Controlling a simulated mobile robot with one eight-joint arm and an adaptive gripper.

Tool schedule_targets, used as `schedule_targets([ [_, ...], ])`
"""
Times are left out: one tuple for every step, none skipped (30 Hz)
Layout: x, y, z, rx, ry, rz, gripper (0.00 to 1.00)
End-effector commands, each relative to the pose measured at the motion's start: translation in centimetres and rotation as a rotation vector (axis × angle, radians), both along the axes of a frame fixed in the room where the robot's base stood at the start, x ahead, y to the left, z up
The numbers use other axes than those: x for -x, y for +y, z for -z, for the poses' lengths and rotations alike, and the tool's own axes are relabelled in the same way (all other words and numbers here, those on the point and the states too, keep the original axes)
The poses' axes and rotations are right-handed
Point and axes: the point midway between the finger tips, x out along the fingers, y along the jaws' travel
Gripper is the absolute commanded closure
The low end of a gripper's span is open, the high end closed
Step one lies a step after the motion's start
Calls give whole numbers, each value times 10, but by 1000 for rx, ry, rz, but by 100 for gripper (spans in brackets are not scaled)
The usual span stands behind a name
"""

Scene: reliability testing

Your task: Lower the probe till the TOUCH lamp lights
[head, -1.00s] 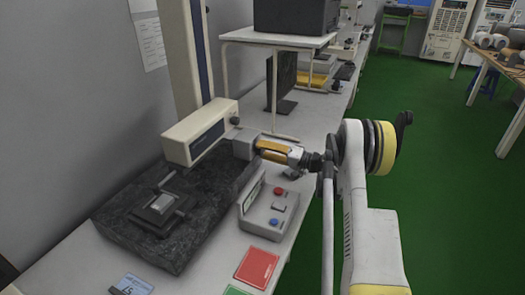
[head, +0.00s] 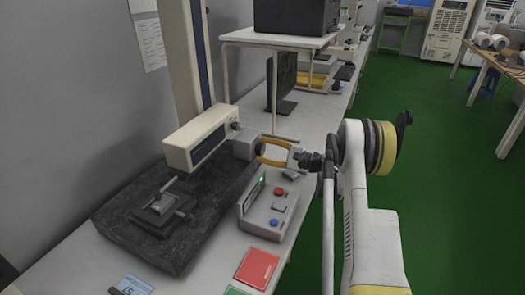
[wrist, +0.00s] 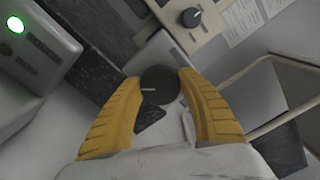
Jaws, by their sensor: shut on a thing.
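My gripper (head: 272,152) has its yellow fingers around a round dark knob (wrist: 161,86) on the side of the column's carriage. The fingers are shut on the knob from both sides. The cream carriage (head: 193,140) sits on the upright column, above the dark granite base (head: 115,225). A small metal fixture (head: 152,216) stands on the base below it. I cannot clearly make out the probe tip or whether it touches anything.
A red card (head: 256,267) lies at the bench's front. A monitor (head: 281,82) and white shelf (head: 275,39) stand behind.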

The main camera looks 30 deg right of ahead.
Motion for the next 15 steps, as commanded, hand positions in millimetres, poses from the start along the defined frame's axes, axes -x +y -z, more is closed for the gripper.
schedule_targets([
  [0,0,-1,-28,20,0,84],
  [0,0,-1,-47,35,0,84],
  [0,0,-1,-69,52,0,84],
  [-1,0,-1,-84,64,0,84],
  [-1,0,-1,-99,76,0,84],
  [-1,0,-1,-118,91,0,84],
  [-1,0,-1,-132,101,0,84],
  [-1,0,-1,-144,110,0,84],
  [-1,0,-1,-159,122,0,84],
  [-1,0,-1,-169,130,0,84],
  [-1,0,-1,-177,137,0,84],
  [-1,0,-1,-189,146,0,84],
  [-1,0,-1,-196,151,0,84],
  [-1,0,-1,-203,156,0,84],
  [-1,0,-1,-211,163,0,84],
])
